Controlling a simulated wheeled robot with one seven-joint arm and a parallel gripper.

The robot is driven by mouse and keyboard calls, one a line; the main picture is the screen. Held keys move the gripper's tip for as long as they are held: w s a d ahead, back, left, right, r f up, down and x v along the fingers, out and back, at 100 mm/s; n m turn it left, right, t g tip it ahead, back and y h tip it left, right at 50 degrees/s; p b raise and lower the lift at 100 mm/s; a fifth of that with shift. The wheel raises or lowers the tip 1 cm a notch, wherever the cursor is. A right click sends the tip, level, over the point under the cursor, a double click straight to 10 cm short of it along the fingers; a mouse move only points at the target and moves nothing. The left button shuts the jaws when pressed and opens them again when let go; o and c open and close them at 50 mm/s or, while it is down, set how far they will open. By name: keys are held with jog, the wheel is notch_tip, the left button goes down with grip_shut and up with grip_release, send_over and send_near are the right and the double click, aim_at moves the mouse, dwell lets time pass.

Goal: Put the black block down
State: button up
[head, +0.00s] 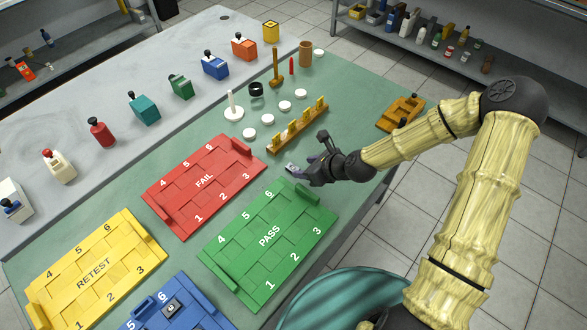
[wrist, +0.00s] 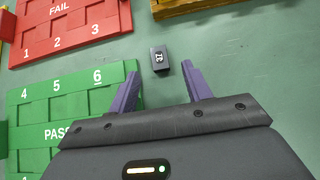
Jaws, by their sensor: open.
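A small black block (wrist: 159,59) with white marking on its top lies on the green mat in the wrist view. It is off the corner of the green PASS tray (wrist: 74,98), near slot 6. My gripper (wrist: 160,72) is open, with its purple fingers apart and the block at or just beyond their tips, in the space between them. In the head view my gripper (head: 297,175) is low over the mat by the PASS tray, and the block (head: 291,168) shows only as a small patch at the fingertips. I cannot tell whether a finger touches it.
The red FAIL tray (head: 204,185) is left of my gripper. A wooden rack (head: 297,125) stands just behind it. Another dark block (head: 171,307) sits on the blue tray (head: 190,321) at slot 6. The yellow RETEST tray (head: 95,270) is at lower left. White discs (head: 268,120) lie behind.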

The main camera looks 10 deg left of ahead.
aim_at(293, 168)
jog(key=x, duration=0.5)
jog(key=shift+s+f, duration=0.1)
dwell(0.3)
grip_shut()
